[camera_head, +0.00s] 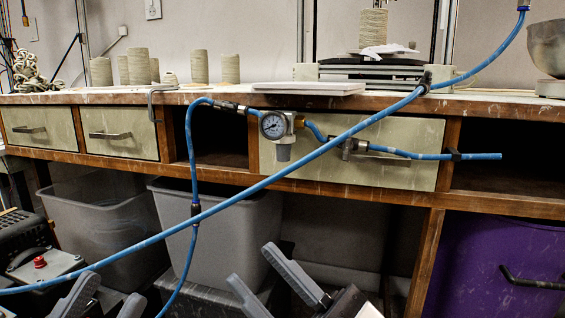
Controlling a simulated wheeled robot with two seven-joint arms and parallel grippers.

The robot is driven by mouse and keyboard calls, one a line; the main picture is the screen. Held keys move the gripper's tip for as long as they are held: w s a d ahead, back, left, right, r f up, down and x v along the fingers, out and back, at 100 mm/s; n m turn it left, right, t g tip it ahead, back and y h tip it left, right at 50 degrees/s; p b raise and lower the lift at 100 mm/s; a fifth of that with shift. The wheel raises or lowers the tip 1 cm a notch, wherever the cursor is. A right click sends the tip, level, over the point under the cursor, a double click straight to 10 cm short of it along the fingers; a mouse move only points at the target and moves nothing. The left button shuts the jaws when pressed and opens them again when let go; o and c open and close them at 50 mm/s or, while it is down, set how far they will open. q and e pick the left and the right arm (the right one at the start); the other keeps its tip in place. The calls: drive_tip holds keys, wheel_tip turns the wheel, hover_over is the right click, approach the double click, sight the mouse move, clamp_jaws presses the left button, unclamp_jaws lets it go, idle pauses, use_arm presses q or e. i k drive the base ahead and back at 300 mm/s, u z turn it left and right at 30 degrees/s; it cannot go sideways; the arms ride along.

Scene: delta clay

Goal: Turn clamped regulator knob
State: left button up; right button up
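Below the gauge is a pale grey cylindrical part (283,152), which looks like the regulator knob. Blue hose joins it on both sides through metal fittings. My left gripper (113,288) is at the bottom left, low and well away from the regulator, with its fingers apart and nothing seen between them. My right gripper (252,263) is at the bottom centre, below the regulator, with its fingers apart and empty. Neither gripper touches the regulator.
A long blue hose (320,151) crosses diagonally in front of the bench, passing just below the knob. Another blue hose (190,150) hangs on the left. A metal valve (348,148) sits right of the regulator. Grey bins (222,240) and a purple bin (495,265) stand below.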

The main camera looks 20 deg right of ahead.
sight(284, 151)
drive_tip(key=k, duration=1.15)
drive_tip(key=z, duration=0.9)
drive_tip(key=i, duration=1.3)
drive_tip(key=z, duration=0.1)
